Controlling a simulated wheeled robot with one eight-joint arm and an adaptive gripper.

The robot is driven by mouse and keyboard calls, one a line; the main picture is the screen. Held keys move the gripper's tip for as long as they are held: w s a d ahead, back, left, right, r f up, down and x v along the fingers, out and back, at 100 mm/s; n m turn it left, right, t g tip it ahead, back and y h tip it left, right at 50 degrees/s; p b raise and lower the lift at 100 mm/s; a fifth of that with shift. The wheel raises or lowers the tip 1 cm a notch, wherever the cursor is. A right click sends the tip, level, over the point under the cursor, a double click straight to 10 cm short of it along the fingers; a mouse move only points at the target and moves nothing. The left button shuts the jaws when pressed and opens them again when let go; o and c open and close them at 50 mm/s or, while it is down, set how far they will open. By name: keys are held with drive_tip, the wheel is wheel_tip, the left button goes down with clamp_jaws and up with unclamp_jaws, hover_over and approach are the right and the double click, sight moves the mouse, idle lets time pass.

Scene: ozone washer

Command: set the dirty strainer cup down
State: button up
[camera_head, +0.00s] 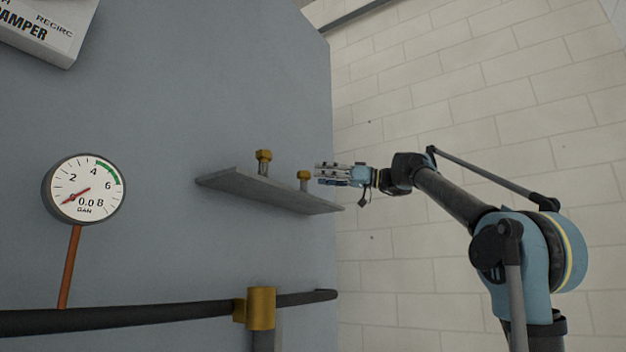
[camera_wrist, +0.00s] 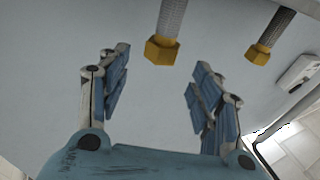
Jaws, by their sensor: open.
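Two strainer cups with brass hex ends and grey mesh bodies stand on a narrow grey shelf (camera_head: 235,187) on the blue-grey panel. The right cup (camera_head: 304,176) is nearest my gripper (camera_head: 322,174); the left cup (camera_head: 263,158) stands further along the shelf. In the wrist view my gripper (camera_wrist: 158,88) is open and empty. The nearer cup (camera_wrist: 172,25) shows ahead, between the directions of the two fingers and apart from both. The other cup (camera_wrist: 270,35) is to the right.
A round pressure gauge (camera_head: 84,189) on an orange-brown stem is at the left, needle near zero. A dark horizontal pipe (camera_head: 150,314) with a brass fitting (camera_head: 261,308) runs below the shelf. A white labelled box (camera_head: 48,27) is at upper left. White brick wall is behind my arm.

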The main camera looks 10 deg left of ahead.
drive_tip(key=shift+d+f, duration=0.2)
drive_tip(key=shift+d, duration=1)
drive_tip(key=shift+d+f, duration=0.2)
drive_tip(key=shift+d, duration=1)
